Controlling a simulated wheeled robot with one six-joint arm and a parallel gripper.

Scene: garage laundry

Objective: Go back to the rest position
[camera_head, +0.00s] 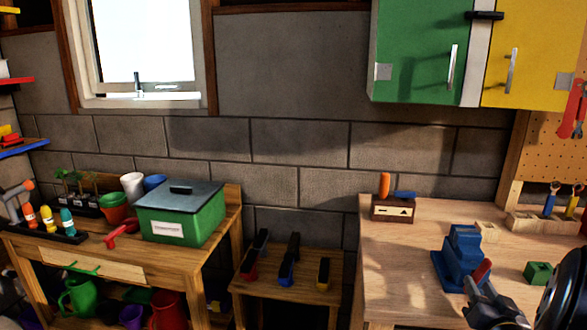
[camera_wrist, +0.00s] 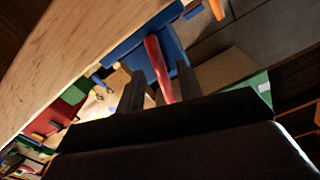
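My gripper (camera_head: 488,292) is low at the right in the camera_head view, over the right workbench, close in front of a blue vise-like block (camera_head: 461,250). A red bar (camera_head: 481,270) shows between the gripper and the blue block. In the camera_wrist view my two dark fingers (camera_wrist: 160,82) stand apart, with the red bar (camera_wrist: 158,66) between them and narrow gaps on both sides. The blue block (camera_wrist: 170,34) lies beyond the bar. The bar's near end is hidden behind my gripper.
The right workbench (camera_head: 400,270) also bears a wooden block with tools (camera_head: 393,208), a small green block (camera_head: 538,272) and a tool rack (camera_head: 540,220). Green and yellow cabinets (camera_head: 418,50) hang above. A low stool (camera_head: 310,295) and a bench with a green box (camera_head: 180,215) stand left.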

